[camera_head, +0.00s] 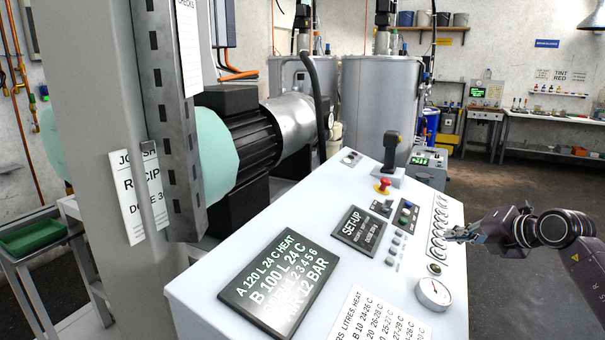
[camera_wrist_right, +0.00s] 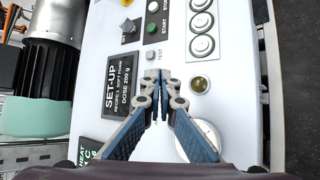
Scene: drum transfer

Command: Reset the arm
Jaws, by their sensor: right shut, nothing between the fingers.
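My right arm comes in from the right in the head view. The SET-UP display (camera_wrist_right: 120,82) lies left of the fingertips there. The start and stop buttons (camera_wrist_right: 152,28) are just beyond them. A round white gauge (camera_wrist_right: 205,135) is partly hidden by the right finger. My left gripper is not seen.
A grey post (camera_head: 95,120) and motor (camera_head: 245,135) stand left. Metal tanks (camera_head: 378,100) stand behind. Open floor (camera_head: 530,200) lies right of the console.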

